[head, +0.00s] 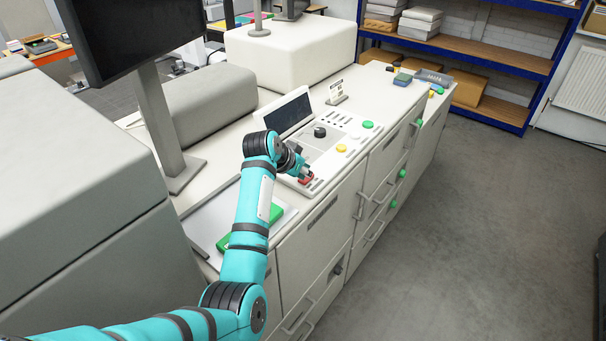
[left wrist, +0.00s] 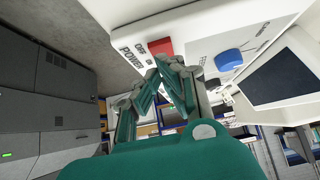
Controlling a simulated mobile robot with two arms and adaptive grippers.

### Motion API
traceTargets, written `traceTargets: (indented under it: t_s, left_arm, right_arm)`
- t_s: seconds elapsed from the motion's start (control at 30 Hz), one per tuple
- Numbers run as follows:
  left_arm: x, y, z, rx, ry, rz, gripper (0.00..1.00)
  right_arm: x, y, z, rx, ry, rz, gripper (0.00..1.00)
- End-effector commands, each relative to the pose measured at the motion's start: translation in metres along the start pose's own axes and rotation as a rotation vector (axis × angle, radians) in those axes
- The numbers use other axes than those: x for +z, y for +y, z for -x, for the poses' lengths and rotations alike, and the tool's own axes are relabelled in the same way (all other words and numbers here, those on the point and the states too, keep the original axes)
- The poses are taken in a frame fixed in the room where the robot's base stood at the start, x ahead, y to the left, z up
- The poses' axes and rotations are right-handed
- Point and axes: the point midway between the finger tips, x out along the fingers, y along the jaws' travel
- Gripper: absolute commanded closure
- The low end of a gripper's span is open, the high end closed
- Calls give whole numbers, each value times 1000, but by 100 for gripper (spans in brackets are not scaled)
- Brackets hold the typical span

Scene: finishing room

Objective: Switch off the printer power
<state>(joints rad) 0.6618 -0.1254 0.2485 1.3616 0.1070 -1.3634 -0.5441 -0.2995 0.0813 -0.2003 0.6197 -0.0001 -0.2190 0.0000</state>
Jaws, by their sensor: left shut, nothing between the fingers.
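The printer's control panel (head: 332,145) lies on top of the long white printer cabinet. The red power switch (head: 306,180) sits at the panel's near end; in the left wrist view the red switch (left wrist: 160,46) is beside the printed words POWER, OFF and ON. My left gripper (head: 303,173) is at the switch, with its arm coming in from the left. In the left wrist view the left gripper's fingers (left wrist: 168,64) are shut, empty, and their tips are right by the switch's edge. I cannot tell whether they touch it. My right gripper is not in view.
A tilted screen (head: 287,115) stands behind the panel. Yellow (head: 341,148) and green (head: 368,124) buttons lie farther along. A blue knob (left wrist: 228,62) is near the fingers. A monitor (head: 130,35) on a post stands at left. The floor (head: 470,220) at right is clear.

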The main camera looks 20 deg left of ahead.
Motion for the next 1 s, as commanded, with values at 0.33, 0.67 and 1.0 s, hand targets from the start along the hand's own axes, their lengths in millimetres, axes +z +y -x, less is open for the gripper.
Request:
traceTargets:
  t_s: [0.33, 0.67, 1.0]
  left_arm:
    - [-10, 0, -4, 0, 0, -1, 100]
    - [-15, 0, -6, 0, 0, 0, 100]
    - [-34, 2, 8, -1, 2, -1, 100]
  right_arm:
    - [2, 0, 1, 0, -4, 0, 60]
    - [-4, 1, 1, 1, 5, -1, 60]
    - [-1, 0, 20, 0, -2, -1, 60]
